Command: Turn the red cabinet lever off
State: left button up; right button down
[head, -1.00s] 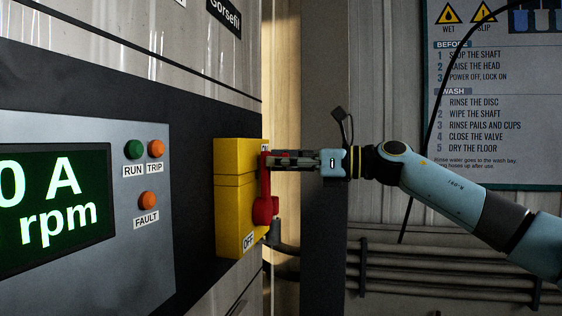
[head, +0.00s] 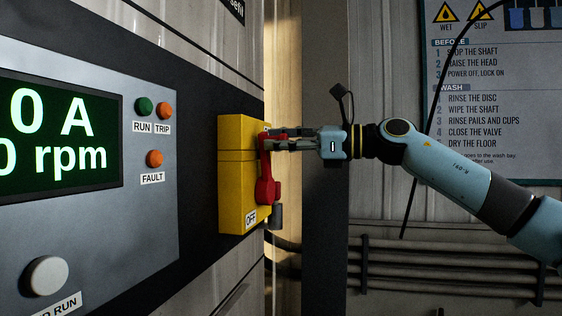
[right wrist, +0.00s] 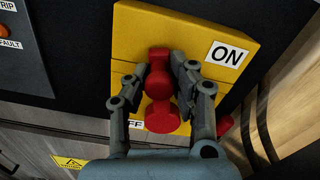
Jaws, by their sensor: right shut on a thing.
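The red lever (head: 266,168) is on the side of a yellow cabinet box (head: 236,175). Its arm points up from a round hub, with its top end level with the ON label (right wrist: 226,54) in the right wrist view. The OFF label (head: 250,218) is low on the box, and partly hidden in the right wrist view. My right gripper (head: 272,139) is shut on the top of the lever. In the right wrist view its fingers sit on both sides of the red lever end (right wrist: 159,75). My left gripper is not in view.
Left of the box is a grey panel (head: 60,220) with a green display (head: 57,130), lamps and a white button (head: 47,277). A dark post (head: 325,240) and wall pipes (head: 450,270) stand behind my right arm. A wash sign (head: 490,80) hangs at right.

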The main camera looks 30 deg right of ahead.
aim_at(268, 190)
jog(key=s+a+f+n+b, duration=0.1)
jog(key=n+b, duration=0.1)
jog(key=b, duration=0.1)
jog(key=s+a+f+n+b, duration=0.1)
jog(key=n+b, duration=0.1)
jog(key=b, duration=0.2)
jog(key=s+a+f+n+b, duration=0.1)
jog(key=a+f+n+b, duration=0.1)
jog(key=b, duration=0.2)
jog(key=shift+s+f, duration=0.1)
pick_arm(q)
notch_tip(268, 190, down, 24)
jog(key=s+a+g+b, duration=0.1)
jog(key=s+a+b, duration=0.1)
jog(key=b, duration=1.1)
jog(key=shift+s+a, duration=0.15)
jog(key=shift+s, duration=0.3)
pick_arm(e)
notch_tip(268, 190, down, 6)
jog(key=s+a+n, duration=0.1)
jog(key=n, duration=0.7)
jog(key=shift+s+a+n, duration=0.4)
jog(key=shift+f, duration=0.1)
jog(key=c, duration=1.1)
grip_release()
jog(key=shift+c, duration=0.2)
